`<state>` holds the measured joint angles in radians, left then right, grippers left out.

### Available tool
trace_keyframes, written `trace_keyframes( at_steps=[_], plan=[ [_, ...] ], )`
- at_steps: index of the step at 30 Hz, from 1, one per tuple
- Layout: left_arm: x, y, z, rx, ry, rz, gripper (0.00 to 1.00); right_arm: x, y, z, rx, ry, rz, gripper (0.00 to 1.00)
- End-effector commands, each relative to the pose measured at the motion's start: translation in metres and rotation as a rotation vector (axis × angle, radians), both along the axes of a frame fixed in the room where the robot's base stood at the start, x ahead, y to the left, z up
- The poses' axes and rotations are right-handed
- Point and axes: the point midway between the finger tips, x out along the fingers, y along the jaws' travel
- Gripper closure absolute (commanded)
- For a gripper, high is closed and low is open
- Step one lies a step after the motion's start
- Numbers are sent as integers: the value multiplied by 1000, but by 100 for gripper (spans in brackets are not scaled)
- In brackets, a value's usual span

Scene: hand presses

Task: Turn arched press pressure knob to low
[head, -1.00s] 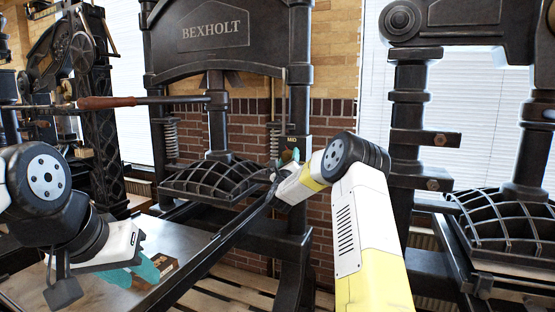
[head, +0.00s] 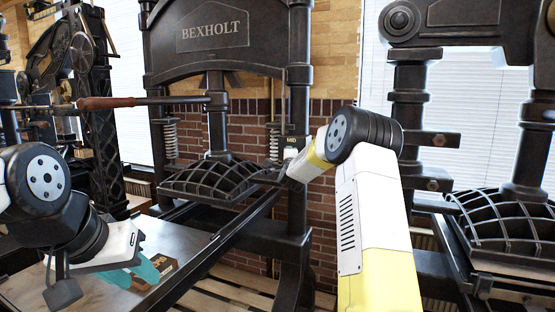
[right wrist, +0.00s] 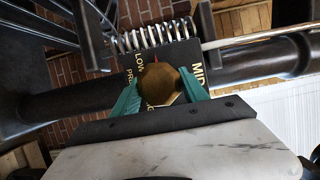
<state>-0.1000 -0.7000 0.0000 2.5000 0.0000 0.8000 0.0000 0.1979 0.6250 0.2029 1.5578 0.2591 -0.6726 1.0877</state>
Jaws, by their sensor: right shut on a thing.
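The arched press (head: 212,35) stands at the centre back of the head view, with BEXHOLT on its top. Its pressure knob (right wrist: 165,85) is a brass, many-sided piece on a black plate with gold letters, LOW at left and MID at right. My right gripper (right wrist: 162,88) is shut on the knob, one teal fingertip on each side. My left gripper (head: 143,255) appears open and empty at lower left.
A lever with a wooden handle (head: 106,103) sticks out left. Another press (head: 410,90) stands at right, and more machinery (head: 80,60) at far left.

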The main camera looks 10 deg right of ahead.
Motion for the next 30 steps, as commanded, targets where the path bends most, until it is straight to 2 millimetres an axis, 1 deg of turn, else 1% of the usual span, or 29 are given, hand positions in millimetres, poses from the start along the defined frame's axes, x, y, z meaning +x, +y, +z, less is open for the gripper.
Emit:
trace_keyframes(
  at_steps=[6,15,21,30],
  plan=[
    [0,0,0,0,0,0,64,0,2,0,-162,112,3,89],
    [0,0,0,0,0,0,64,0,3,0,-340,231,3,89],
    [0,0,0,0,0,0,64,0,2,0,-410,280,3,89],
    [0,0,0,0,0,0,64,0,1,-1,-450,307,2,89]
  ],
)
